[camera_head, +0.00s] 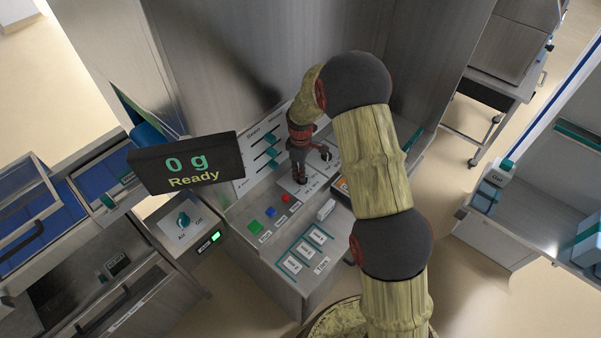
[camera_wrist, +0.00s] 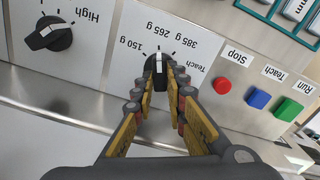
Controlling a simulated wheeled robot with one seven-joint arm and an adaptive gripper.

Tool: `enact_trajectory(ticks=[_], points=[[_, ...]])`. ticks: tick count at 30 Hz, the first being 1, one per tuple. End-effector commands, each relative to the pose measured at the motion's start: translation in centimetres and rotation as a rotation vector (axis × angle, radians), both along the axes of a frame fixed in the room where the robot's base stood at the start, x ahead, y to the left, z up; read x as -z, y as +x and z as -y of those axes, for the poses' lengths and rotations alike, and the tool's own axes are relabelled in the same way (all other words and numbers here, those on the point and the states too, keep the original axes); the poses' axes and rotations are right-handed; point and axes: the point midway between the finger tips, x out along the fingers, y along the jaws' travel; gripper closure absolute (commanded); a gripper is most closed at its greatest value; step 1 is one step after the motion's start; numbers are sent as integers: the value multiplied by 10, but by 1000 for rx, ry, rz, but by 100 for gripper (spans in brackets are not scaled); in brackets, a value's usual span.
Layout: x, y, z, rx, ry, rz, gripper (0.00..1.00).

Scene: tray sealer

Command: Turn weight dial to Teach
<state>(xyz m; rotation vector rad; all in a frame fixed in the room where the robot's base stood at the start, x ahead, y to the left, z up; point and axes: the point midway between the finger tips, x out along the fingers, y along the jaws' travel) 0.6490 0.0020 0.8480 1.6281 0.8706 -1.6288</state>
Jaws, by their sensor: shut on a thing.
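The weight dial (camera_wrist: 158,63) is a black knob with a white pointer line on a white plate, marked 150 g, 265 g, 385 g and Teach. In the wrist view its pointer line points up toward the gram labels, and the Teach label (camera_wrist: 197,68) is to the right of the knob. My gripper (camera_wrist: 160,82) is shut on the knob, one finger on each side, and hides its lower part. In the head view my gripper (camera_head: 299,178) reaches down onto the sloped panel and hides most of the dial.
A second black dial (camera_wrist: 50,36), marked High, is close on the left. Red (camera_wrist: 222,85), blue (camera_wrist: 259,98) and green (camera_wrist: 288,109) buttons are on the right. The display (camera_head: 187,164) reads 0 g, Ready. A tall metal wall (camera_head: 240,60) stands behind the panel.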

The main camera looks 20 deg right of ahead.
Motion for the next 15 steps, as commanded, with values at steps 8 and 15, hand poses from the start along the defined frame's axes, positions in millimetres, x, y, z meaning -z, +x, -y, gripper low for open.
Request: enact_trajectory(ticks=[8,15], points=[[0,0,0,0,0,0,100],[0,0,0,24,0,0,100]])
